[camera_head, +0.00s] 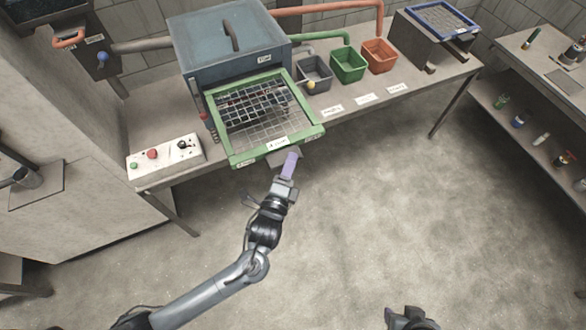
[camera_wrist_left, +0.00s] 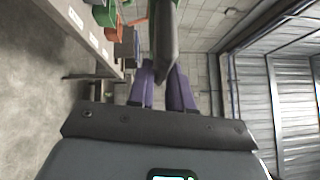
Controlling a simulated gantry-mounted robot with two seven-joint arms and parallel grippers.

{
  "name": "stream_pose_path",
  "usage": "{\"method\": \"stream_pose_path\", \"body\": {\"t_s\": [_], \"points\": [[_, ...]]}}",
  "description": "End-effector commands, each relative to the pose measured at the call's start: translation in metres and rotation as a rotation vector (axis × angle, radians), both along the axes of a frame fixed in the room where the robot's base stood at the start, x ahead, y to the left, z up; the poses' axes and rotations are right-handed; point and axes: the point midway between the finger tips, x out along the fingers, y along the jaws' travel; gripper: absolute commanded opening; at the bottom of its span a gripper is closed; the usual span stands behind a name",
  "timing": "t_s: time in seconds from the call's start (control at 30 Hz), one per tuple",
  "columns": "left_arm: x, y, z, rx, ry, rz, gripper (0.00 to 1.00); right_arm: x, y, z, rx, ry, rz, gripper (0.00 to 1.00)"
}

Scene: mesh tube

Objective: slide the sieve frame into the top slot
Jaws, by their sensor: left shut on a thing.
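The green sieve frame (camera_head: 229,143) with its wire mesh is in front of the blue-grey box (camera_head: 229,40) in the head view. Its far edge meets the box front; I cannot tell whether that edge is inside the top slot, which is hidden. My left gripper (camera_head: 290,165), with purple fingers, is at the frame's near edge, shut on its grey handle (camera_head: 282,156). In the left wrist view the purple fingers (camera_wrist_left: 163,92) close around a dark grey bar (camera_wrist_left: 164,45). My right gripper (camera_head: 411,318) is partly cut off at the bottom edge, far from the frame.
A control box with buttons (camera_head: 165,157) stands left of the frame. Grey (camera_head: 315,75), green (camera_head: 348,65) and orange (camera_head: 379,56) bins stand to the right. A blue-rimmed frame (camera_head: 443,18) lies on a stand at the far right. The floor in front is clear.

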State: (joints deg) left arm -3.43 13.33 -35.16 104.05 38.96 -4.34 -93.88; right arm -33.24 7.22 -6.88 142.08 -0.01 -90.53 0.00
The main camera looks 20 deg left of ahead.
Motion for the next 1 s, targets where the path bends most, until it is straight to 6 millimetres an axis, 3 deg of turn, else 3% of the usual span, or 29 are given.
{"method": "stream_pose_path", "body": {"t_s": [1.0], "points": [[0.0078, 0.0077, 0.0028, 0.001, -0.005, 0.0, 0.0, 0.0004, 0.0022, 0.0029, 0.01, -0.001, -0.006, 0.45]]}}
